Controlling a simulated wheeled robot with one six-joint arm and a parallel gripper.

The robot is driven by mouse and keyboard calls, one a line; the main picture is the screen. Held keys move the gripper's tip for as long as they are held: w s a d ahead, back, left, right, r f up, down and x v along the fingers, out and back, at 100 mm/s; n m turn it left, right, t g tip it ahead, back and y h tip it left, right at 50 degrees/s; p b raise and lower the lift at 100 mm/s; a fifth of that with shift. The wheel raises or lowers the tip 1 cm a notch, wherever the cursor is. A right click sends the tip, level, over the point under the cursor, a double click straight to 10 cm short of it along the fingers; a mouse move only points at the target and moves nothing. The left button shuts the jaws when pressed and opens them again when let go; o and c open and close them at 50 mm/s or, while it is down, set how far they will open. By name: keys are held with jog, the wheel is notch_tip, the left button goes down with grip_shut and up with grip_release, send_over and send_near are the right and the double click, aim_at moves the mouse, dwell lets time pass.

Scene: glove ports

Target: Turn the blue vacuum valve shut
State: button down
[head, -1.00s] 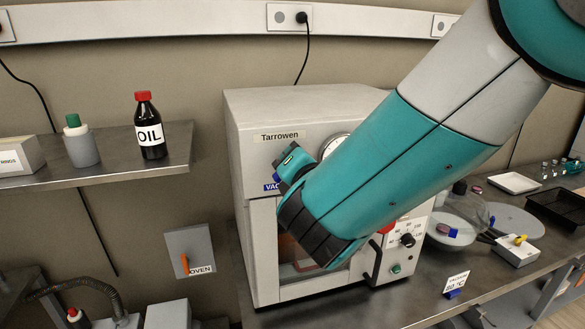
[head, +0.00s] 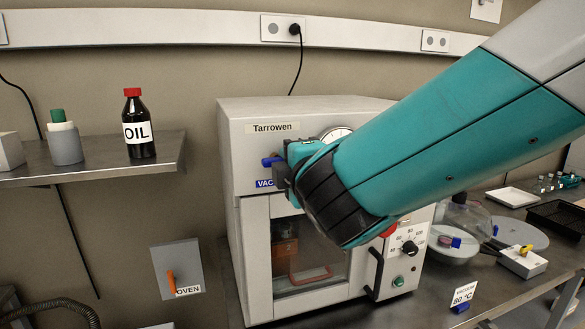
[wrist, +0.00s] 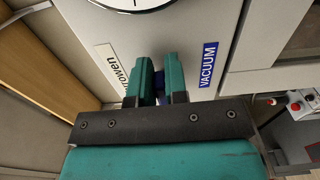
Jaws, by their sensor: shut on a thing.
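The blue vacuum valve (head: 271,161) is on the upper front of the white Tarrowen oven (head: 235,150), above the blue VACUUM label (head: 264,183). Its handle end sticks out to the left of my gripper (head: 285,165). In the wrist view the two teal fingers of my gripper (wrist: 162,82) stand close together at the oven's face, with a little of the blue valve (wrist: 160,90) between them. My gripper is shut on the valve. Most of the valve is hidden by the fingers. The VACUUM label (wrist: 208,65) shows beside the right finger.
A round gauge (head: 336,134) is partly hidden behind my arm. The oven's window door, black door handle (head: 375,275) and control panel with a dial (head: 409,247) are below. A shelf (head: 165,160) with an oil bottle (head: 138,125) is at the left.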

jog(key=shift+f, duration=0.1)
dwell(0.3)
jog(key=c, duration=1.1)
grip_release()
jog(key=shift+d, duration=0.1)
jog(key=shift+c, duration=0.2)
jog(key=b+v, duration=0.6)
jog(key=v, duration=1.1)
jog(key=shift+s, duration=0.2)
